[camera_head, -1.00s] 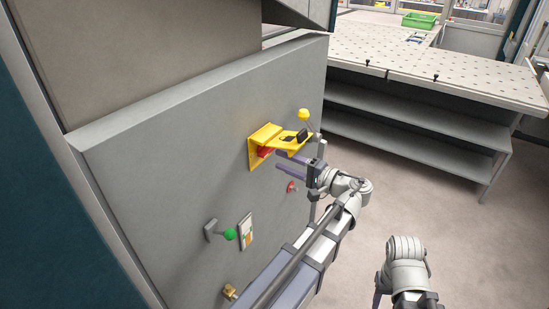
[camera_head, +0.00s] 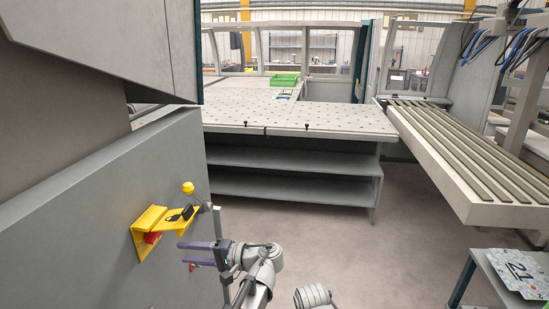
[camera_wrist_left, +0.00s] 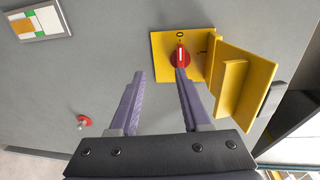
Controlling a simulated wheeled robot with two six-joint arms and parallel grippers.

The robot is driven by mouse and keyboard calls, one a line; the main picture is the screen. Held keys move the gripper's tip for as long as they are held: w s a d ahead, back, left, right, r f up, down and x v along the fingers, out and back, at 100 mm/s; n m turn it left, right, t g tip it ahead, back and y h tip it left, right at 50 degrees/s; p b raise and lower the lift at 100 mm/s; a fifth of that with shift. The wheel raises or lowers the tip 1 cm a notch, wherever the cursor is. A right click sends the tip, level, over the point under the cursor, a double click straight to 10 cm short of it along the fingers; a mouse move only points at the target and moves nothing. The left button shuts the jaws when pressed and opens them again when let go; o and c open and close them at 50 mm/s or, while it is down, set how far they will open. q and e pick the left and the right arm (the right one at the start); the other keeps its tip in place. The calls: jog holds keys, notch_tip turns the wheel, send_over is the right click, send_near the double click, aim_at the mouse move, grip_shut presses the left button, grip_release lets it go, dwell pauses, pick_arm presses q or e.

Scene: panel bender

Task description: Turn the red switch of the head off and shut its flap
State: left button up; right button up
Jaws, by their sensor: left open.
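The yellow switch box (camera_head: 143,243) is on the grey panel of the head at the left of the head view. Its flap (camera_head: 176,221) stands open, sticking out from the panel. The red switch (camera_head: 153,238) is partly hidden under the flap. In the left wrist view the red switch (camera_wrist_left: 180,58) sits on the yellow plate (camera_wrist_left: 160,45), its white-lined handle in line with the "0" mark above it. The open flap (camera_wrist_left: 243,80) is right of it. My left gripper (camera_head: 182,253) is open and empty, in front of the box; one fingertip overlaps the switch's lower edge in the wrist view.
A yellow knob (camera_head: 188,187) is just beyond the flap. Another small red part (camera_wrist_left: 84,122) and a label plate (camera_wrist_left: 36,22) are on the panel. A perforated table (camera_head: 310,118) stands behind, a slatted table (camera_head: 480,170) at right. The floor between is clear.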

pick_arm(q)
jog(key=s+d+f+m+h, duration=0.1)
jog(key=s+d+f+h, duration=0.3)
jog(key=f, duration=0.3)
jog(key=s+d+f+m+h, duration=0.1)
jog(key=s+d+f+h, duration=0.2)
jog(key=d+f+h, duration=0.3)
jog(key=s+d+f+h, duration=0.2)
jog(key=s+d+f, duration=0.1)
jog(key=d, duration=0.3)
jog(key=s+d+f+g+h, duration=0.1)
jog(key=s+d+f+h, duration=0.2)
jog(key=d, duration=0.3)
jog(key=shift+s+f+m+g+h, duration=0.2)
jog(key=shift+s+m+g+h, duration=0.1)
jog(key=shift+s+m, duration=0.1)
jog(key=shift+c, duration=0.2)
